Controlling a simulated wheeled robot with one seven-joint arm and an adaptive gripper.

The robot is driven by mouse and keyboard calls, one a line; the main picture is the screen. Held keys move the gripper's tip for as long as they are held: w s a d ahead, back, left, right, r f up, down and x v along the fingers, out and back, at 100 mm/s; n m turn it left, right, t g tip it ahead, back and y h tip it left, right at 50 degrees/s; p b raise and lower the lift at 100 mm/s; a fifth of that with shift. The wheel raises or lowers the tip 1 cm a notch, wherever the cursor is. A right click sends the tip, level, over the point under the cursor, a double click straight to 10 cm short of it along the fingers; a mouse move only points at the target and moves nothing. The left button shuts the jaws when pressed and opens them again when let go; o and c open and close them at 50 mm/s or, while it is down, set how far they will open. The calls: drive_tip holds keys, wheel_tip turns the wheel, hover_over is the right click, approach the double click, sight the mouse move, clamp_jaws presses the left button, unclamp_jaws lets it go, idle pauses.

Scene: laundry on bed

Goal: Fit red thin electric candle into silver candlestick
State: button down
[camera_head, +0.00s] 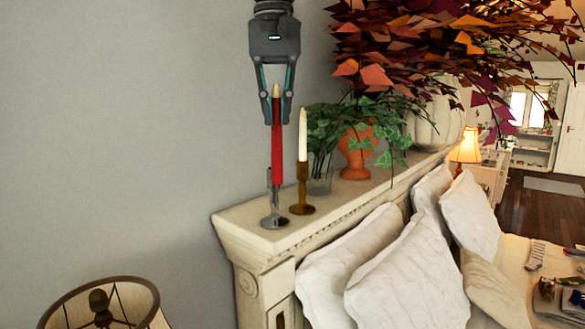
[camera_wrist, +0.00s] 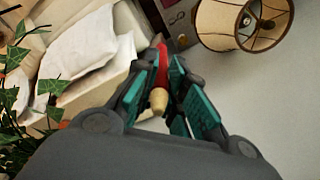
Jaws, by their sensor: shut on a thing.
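A red thin electric candle (camera_head: 277,145) with a cream tip hangs upright between the fingers of my gripper (camera_head: 277,120). The candle and gripper also show in the wrist view, the red body (camera_wrist: 162,68) between the teal finger pads of my gripper (camera_wrist: 170,88). The silver candlestick (camera_head: 273,208) stands upright on the headboard ledge directly below. The candle's lower end meets or overlaps the top of the candlestick in the head view; I cannot tell whether it is inside the cup. The candlestick is hidden in the wrist view.
A white candle (camera_head: 303,135) in a brown candlestick (camera_head: 302,196) stands close right of the silver one on the ledge (camera_head: 245,222). A green plant, an orange vase (camera_head: 356,155) and overhanging red leaves are farther right. Pillows (camera_head: 400,275) lie below; a lampshade (camera_head: 100,305) is at lower left.

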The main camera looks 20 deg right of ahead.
drive_tip(key=w, duration=0.1)
drive_tip(key=w+p, duration=0.1)
drive_tip(key=w, duration=0.1)
drive_tip(key=shift+w+d+f, duration=0.2)
drive_tip(key=shift+w+f, duration=0.1)
drive_tip(key=shift+w+d+r+p, duration=0.1)
drive_tip(key=shift+w+d+p, duration=0.05)
drive_tip(key=shift+w+p, duration=0.2)
drive_tip(key=shift+w+d+r+p, duration=0.1)
drive_tip(key=shift+w+p, duration=0.1)
drive_tip(key=shift+w, duration=0.15)
drive_tip(key=w+d+f+p, duration=0.1)
drive_tip(key=w+f+p, duration=0.1)
drive_tip(key=w, duration=0.3)
drive_tip(key=w+f+p, duration=0.2)
drive_tip(key=w+p, duration=0.3)
drive_tip(key=shift+w+d+f, duration=0.25)
drive_tip(key=shift+d+f, duration=0.1)
drive_tip(key=shift+f, duration=0.15)
drive_tip(key=c, duration=1.5)
unclamp_jaws()
